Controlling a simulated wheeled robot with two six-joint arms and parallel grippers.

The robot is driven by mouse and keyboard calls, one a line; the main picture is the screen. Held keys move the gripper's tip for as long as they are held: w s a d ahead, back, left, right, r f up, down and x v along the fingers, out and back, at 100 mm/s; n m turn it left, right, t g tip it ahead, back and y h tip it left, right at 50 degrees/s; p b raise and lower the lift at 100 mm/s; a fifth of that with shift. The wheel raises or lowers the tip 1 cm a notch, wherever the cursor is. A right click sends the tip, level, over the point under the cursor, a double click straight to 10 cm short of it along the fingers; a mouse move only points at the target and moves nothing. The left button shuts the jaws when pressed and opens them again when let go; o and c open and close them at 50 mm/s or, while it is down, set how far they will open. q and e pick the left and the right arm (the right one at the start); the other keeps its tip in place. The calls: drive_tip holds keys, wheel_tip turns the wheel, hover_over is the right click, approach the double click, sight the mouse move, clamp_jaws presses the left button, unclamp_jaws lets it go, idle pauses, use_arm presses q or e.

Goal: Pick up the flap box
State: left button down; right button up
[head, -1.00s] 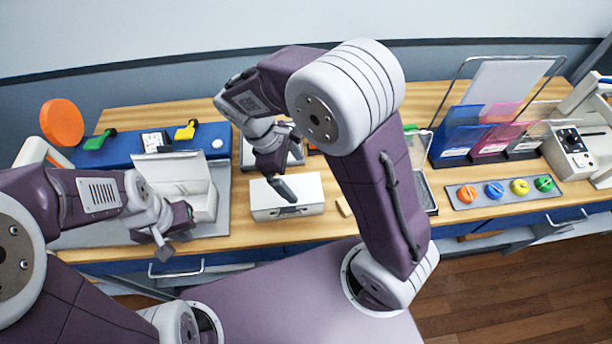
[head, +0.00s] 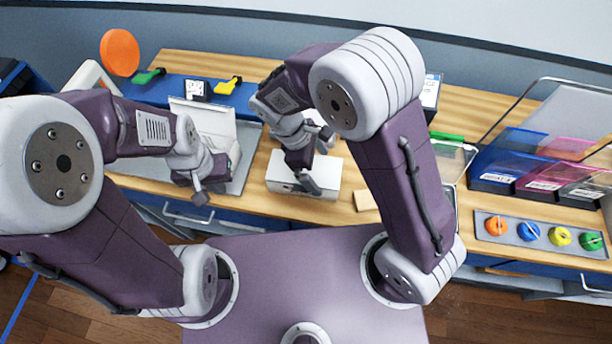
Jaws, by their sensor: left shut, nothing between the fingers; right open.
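A closed white box (head: 331,176) sits on the wooden bench near its front edge, in the middle of the head view. A second white box with a raised lid (head: 214,119) stands open to its left; its body is partly hidden by my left arm. I cannot tell for certain which is the flap box. My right gripper (head: 309,184) is open and empty above the closed box, pointing down and hiding part of its top; contact cannot be told. My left gripper (head: 201,196) is shut and empty near the bench's front edge, in front of the open box.
A blue panel (head: 180,88) with green and yellow handles lies at the back left. A wooden block (head: 365,199) sits right of the closed box. A strip of coloured knobs (head: 543,234) and file holders (head: 497,180) are at right. My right arm hides the middle of the bench.

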drive_tip(key=shift+f, duration=0.3)
drive_tip(key=x, duration=0.5)
drive_tip(key=shift+w, duration=0.1)
drive_tip(key=c, duration=1.3)
